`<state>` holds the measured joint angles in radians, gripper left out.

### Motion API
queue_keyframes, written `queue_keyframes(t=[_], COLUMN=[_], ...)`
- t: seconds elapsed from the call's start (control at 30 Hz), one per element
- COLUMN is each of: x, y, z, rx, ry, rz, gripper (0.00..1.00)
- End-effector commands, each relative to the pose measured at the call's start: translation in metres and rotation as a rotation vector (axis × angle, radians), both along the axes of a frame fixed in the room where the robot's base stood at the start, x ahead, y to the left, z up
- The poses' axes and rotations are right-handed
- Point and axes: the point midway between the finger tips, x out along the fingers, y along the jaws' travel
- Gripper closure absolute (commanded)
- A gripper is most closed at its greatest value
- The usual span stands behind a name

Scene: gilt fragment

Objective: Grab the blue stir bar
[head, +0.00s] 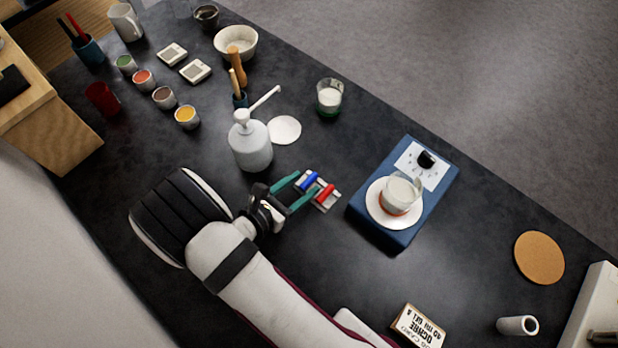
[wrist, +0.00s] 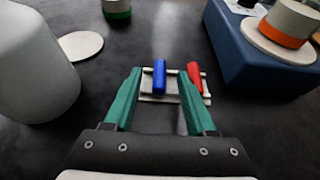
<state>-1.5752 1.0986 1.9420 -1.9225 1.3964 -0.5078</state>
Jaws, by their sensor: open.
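The blue stir bar (head: 310,180) lies on a small pale holder (head: 333,205), beside a red stir bar (head: 325,195). In the wrist view the blue bar (wrist: 159,77) stands lengthwise ahead of my gripper, between the lines of its fingers, with the red bar (wrist: 195,76) just to its right. My gripper (head: 294,192) has teal fingers and is open and empty. In the wrist view its fingertips (wrist: 160,72) reach the near part of the holder (wrist: 147,98), one on each side of the blue bar. The right fingertip is close to the red bar. I cannot tell the height gap.
A blue stirrer (head: 377,231) with a glass beaker (head: 401,193) on it stands right of the holder. A white pump bottle (head: 250,145) stands close by at the upper left. A white disc (head: 285,130) lies beside it. The counter below the holder is clear.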

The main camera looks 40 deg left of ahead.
Motion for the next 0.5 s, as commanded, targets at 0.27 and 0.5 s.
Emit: queue_keyframes(t=[0.27, 0.5], x=[0.0082, 0.0079], y=[0.0001, 0.0001], z=[-0.0034, -0.0033], rx=[0.001, 0.001], ry=[0.000, 0.000], rz=[0.001, 0.000], gripper=[0.44, 0.85])
